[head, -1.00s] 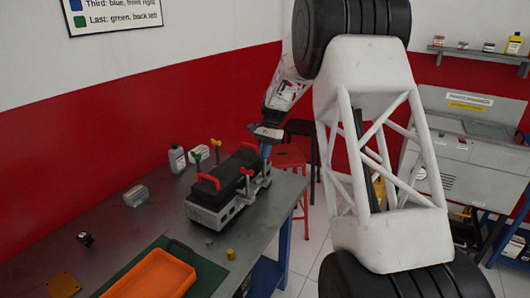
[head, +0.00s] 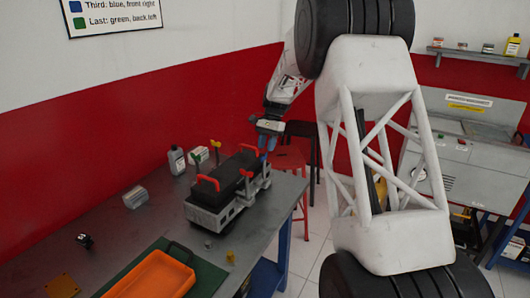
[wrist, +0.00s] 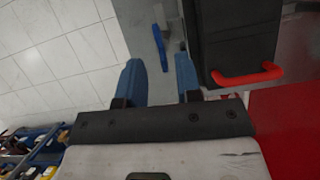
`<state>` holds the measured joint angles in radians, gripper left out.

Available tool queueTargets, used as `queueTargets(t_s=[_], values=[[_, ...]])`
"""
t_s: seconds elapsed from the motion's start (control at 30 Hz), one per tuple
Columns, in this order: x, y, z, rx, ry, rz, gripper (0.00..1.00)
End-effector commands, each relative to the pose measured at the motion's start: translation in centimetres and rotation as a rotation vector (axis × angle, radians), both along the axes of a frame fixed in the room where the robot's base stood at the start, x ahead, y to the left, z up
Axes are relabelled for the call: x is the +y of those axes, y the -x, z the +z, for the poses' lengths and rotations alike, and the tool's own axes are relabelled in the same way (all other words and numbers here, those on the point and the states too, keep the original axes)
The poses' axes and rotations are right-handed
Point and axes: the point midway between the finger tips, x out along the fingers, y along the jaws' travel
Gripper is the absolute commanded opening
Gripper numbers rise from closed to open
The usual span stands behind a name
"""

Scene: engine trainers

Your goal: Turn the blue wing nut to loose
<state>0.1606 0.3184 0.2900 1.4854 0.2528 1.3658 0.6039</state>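The blue wing nut (wrist: 160,47) shows in the wrist view as a narrow blue bar, nearly upright in the picture, beside the dark engine cover. My gripper (wrist: 158,62) is open, with one blue finger on each side of the nut's lower end in the picture. Neither finger appears to touch it; the height gap is unclear. In the head view my gripper (head: 268,150) is over the far right end of the engine trainer (head: 215,215), fingers pointing down. I cannot make out the blue nut separately from the fingers there.
An orange tray (head: 152,275), bottle (head: 177,160) and boxes share the bench. Stools (head: 290,158) stand behind.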

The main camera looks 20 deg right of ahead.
Motion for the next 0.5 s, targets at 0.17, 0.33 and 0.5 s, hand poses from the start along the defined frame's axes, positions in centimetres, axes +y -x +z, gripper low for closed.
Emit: queueTargets(t_s=[0.17, 0.33, 0.5], values=[[-0.7, -0.6, 2.0, 0.001, -0.001, 0.000, 0.32], [-1.0, -0.9, 3.2, 0.001, 0.000, 0.000, 0.32], [-1.1, -1.0, 3.5, 0.003, 0.000, 0.001, 0.32]])
